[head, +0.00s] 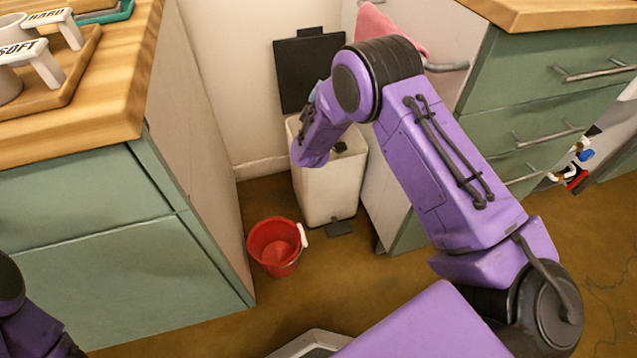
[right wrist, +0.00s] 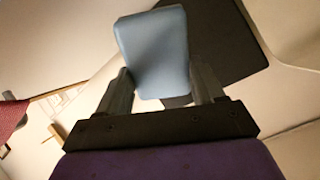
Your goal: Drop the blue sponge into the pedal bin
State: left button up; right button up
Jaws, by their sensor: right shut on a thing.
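The blue sponge (right wrist: 155,50) is pale grey-blue and sits between the two dark fingers of my right gripper (right wrist: 160,82), which is shut on it. The white pedal bin (head: 330,190) stands on the floor between the cabinets. Its black lid (head: 300,75) is raised against the wall, so the bin is open. In the head view my right arm reaches over the bin's top; its wrist hides much of the opening, and I cannot clearly see the fingers there. In the right wrist view a dark panel, seemingly the lid (right wrist: 225,40), lies behind the sponge. My left gripper is out of view.
A red bucket (head: 275,247) stands on the floor in front of the bin, left of the black pedal (head: 340,228). Green cabinets (head: 95,260) flank the gap on both sides. A pink cloth (head: 385,25) hangs near a rail at the right cabinet.

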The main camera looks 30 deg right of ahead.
jog(key=shift+w+d+f+m+g+h+b, duration=0.25)
jog(key=shift+w+d+f+b, duration=0.1)
jog(key=shift+d+f, duration=0.25)
jog(key=shift+w+d+f+m+g+h+b, duration=0.15)
jog(key=shift+w+d+f+h+b, duration=0.2)
jog(key=shift+f, duration=0.3)
pick_arm(q)
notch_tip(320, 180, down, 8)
jog(key=b, duration=0.5)
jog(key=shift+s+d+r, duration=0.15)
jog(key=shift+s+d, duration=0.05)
pick_arm(e)
jog(key=shift+y, duration=0.3)
notch_tip(320, 180, down, 6)
jog(key=shift+s+r, duration=0.15)
jog(key=shift+r, duration=0.1)
jog(key=o, duration=1.2)
pick_arm(q)
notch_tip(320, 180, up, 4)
jog(key=p, duration=0.3)
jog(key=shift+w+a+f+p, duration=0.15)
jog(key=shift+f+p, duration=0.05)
jog(key=shift+p, duration=0.15)
pick_arm(e)
jog(key=v, duration=1)
jog(key=shift+s+a+f, duration=0.1)
jog(key=shift+s+a, duration=0.1)
jog(key=shift+a, duration=0.05)
